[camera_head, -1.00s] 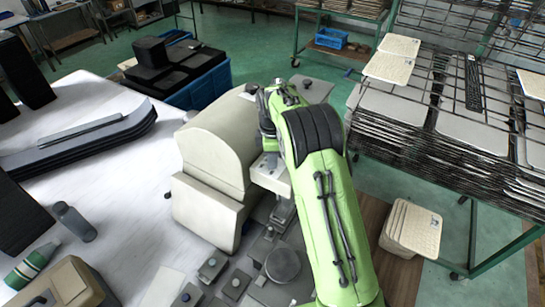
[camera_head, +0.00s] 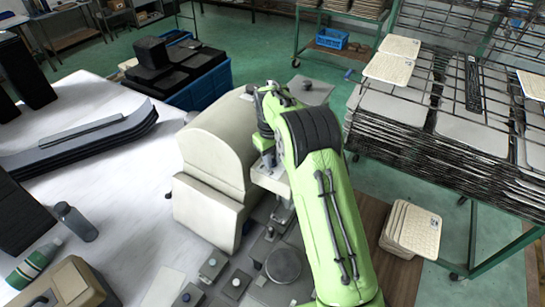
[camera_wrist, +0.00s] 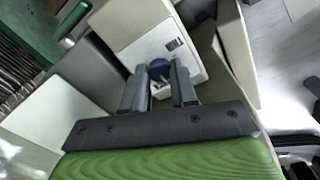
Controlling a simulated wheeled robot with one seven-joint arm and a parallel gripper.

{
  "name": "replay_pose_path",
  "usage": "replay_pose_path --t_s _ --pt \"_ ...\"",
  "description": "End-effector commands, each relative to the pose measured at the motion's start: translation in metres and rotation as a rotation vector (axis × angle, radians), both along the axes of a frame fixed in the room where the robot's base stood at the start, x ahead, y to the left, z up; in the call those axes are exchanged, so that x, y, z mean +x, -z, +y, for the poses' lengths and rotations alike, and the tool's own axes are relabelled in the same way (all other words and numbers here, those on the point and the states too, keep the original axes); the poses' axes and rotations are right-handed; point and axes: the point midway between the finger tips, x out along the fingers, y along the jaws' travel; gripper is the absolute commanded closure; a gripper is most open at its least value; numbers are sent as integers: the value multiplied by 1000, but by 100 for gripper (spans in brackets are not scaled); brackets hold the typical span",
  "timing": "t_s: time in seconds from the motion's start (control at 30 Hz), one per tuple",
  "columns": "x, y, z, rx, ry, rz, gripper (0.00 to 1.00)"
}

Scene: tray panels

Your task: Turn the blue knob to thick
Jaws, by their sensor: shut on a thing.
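The blue knob (camera_wrist: 159,68) is on the pale face of a small box (camera_wrist: 150,42) in the wrist view. My gripper (camera_wrist: 160,76) is shut on the knob, with one grey finger on each side. A small dark label (camera_wrist: 173,44) sits on the box face beside the knob; its words are too small to read. In the head view my green arm reaches down to the pale box (camera_head: 272,178), next to the large cream machine housing. My fingertips and the knob are mostly hidden there by my wrist. The knob's setting cannot be read.
The cream housing (camera_head: 213,150) stands close on the left of my arm. Grey blocks and a round grey disc (camera_head: 283,265) are in front. A wire rack (camera_head: 430,125) with pale trays is to the right. A white table (camera_head: 120,110) lies left.

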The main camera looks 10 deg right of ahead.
Motion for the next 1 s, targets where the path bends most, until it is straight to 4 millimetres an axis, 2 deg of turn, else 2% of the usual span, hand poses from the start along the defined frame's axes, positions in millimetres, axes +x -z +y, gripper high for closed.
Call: replay_pose_path --t_s 0.5,1.0 --pt "1 -1 0 1 436 -2 100" --pt "1 -1 0 1 605 -2 100"
